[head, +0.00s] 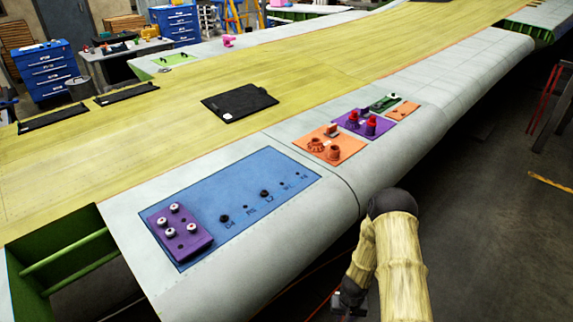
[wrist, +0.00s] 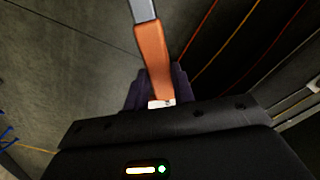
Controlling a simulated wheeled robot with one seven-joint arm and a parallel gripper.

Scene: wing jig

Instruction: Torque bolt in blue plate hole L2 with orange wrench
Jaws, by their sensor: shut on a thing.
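The blue plate (head: 240,175) lies on the wing's near grey surface. It has a row of labelled holes. A dark round bolt head (head: 264,193) sits at the hole whose label looks like L2. My gripper (head: 347,303) is low beside the wing's near edge, apart from the plate, at the bottom of the head view. In the wrist view my gripper (wrist: 157,92) is shut on the orange handle of the wrench (wrist: 151,50). The wrench's grey metal shaft runs out of the top of that view, so its head is hidden.
A purple block (head: 178,230) with several white-topped pieces sits on the blue plate's left end. Orange (head: 340,152) and purple (head: 378,133) plates with fittings lie further along the wing. A black panel (head: 240,102) lies on the yellow surface. Open floor (head: 480,240) lies right of my arm.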

